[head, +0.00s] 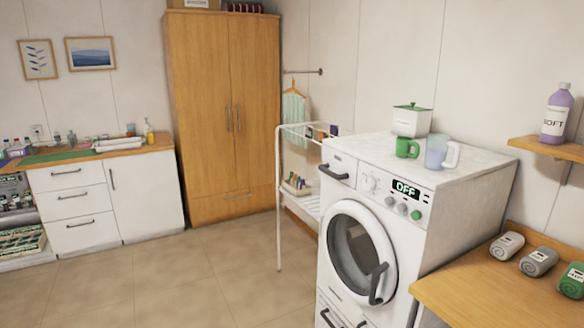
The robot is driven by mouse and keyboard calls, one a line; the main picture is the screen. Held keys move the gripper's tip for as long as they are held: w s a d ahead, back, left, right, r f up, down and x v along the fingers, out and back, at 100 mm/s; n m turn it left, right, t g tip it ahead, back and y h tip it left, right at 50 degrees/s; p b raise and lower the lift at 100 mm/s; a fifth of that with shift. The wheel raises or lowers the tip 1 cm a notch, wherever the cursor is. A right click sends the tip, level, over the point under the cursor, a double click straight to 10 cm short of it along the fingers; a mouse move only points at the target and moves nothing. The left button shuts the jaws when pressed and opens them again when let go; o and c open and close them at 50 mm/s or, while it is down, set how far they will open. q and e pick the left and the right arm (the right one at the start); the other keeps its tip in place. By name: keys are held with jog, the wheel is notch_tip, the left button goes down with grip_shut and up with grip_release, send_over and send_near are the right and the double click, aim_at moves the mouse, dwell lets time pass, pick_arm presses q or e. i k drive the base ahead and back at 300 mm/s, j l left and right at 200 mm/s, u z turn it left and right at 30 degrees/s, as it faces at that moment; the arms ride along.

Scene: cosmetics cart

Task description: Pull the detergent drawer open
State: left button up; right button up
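A white washing machine (440,215) stands right of centre in the head view. Its detergent drawer (338,163) is at the upper left of the front panel, with a dark bar handle (333,173); the drawer looks flush with the panel. To its right are a dial (371,183), several buttons and a display (405,189) reading OFF. The round door (357,247) below looks closed and has a dark handle (377,284). Neither of my grippers shows in this view.
A green mug (407,148), a clear measuring cup (436,152) and a white box (411,119) stand on the machine. A white drying rack (278,200) stands close to its left. A wooden table (490,290) with rolled towels is at right. The floor (190,275) at left is clear.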

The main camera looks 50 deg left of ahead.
aim_at(338, 165)
jog(key=u, duration=1.3)
